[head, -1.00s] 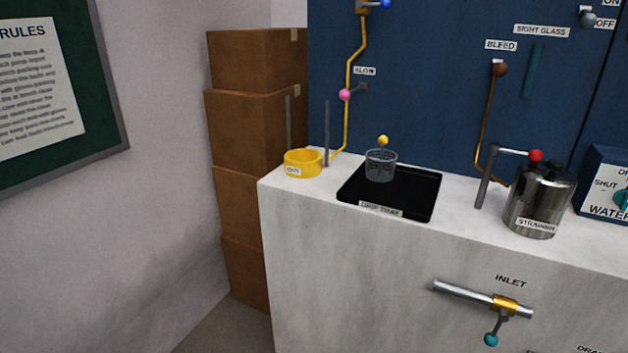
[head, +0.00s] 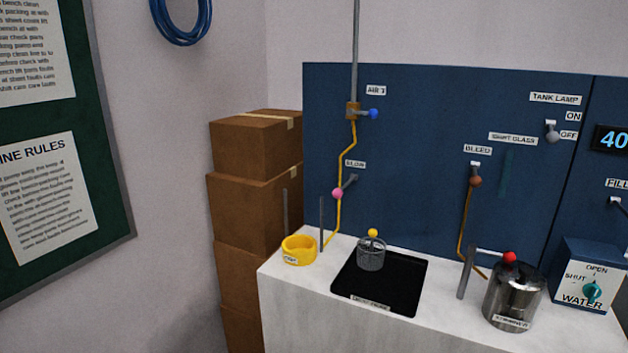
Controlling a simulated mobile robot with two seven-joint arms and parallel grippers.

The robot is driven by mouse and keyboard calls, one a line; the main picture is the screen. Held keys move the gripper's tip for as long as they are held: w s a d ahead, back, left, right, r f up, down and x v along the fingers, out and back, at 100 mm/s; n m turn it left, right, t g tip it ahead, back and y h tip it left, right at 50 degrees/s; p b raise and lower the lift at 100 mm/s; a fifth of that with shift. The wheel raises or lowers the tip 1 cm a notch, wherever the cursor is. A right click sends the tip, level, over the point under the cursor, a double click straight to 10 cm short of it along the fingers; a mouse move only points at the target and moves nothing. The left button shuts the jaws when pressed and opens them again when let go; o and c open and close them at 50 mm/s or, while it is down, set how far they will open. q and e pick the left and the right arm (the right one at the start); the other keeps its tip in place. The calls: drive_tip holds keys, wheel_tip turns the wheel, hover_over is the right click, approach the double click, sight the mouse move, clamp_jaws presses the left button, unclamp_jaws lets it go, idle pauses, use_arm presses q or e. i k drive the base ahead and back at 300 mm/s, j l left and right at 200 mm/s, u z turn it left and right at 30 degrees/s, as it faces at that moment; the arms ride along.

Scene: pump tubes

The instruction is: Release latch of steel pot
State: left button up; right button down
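The steel pot (head: 513,297) is a shiny round vessel labelled strainer, standing on the right part of the white bench top. A grey post (head: 466,274) stands at its left. From the post a light bar reaches right over the pot and ends in a red ball knob (head: 509,257) at the pot's top. Whether the bar is latched cannot be told. Neither of my grippers shows in the head view.
A black drip tray (head: 400,288) with a mesh basket (head: 371,256) lies mid-bench. A yellow ring (head: 299,250) sits left, near two thin rods. A water box (head: 590,274) is right of the pot. Stacked cartons (head: 252,207) stand left of the bench.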

sight(509, 257)
drive_tip(key=z, duration=1.3)
